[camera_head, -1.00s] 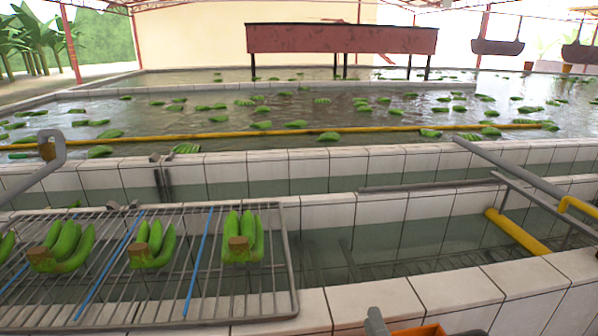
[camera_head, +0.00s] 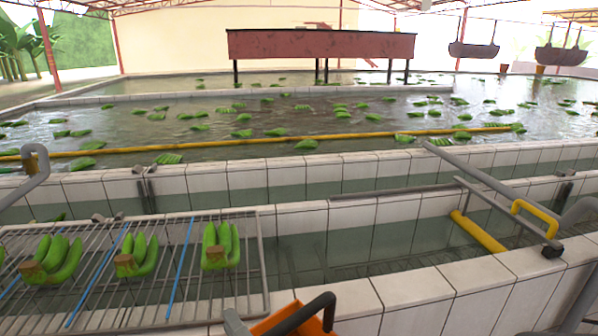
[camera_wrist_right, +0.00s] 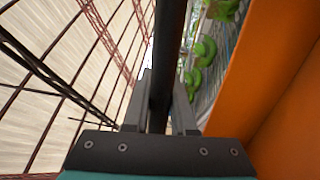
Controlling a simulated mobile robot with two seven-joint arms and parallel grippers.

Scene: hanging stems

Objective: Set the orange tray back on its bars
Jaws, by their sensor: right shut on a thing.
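The orange tray (camera_head: 287,318) shows only in part at the bottom edge of the head view, with a dark bar-like handle over it. Its orange wall (camera_wrist_right: 270,100) fills the right side of the right wrist view. My right gripper (camera_wrist_right: 162,88) is shut on the dark handle bar (camera_wrist_right: 168,50), which runs between its fingers. In the head view its fingers are hard to make out. Sloping grey bars (camera_head: 490,180) cross the water channel at the right; I cannot tell if they are the tray's bars. My left gripper is not in view.
A wire rack (camera_head: 150,285) with green banana clusters (camera_head: 220,245) lies left of the tray. A tiled ledge (camera_head: 430,285) runs in front, beside a water channel (camera_head: 370,240) with a yellow pipe (camera_head: 478,232). A large pool with floating bananas lies behind.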

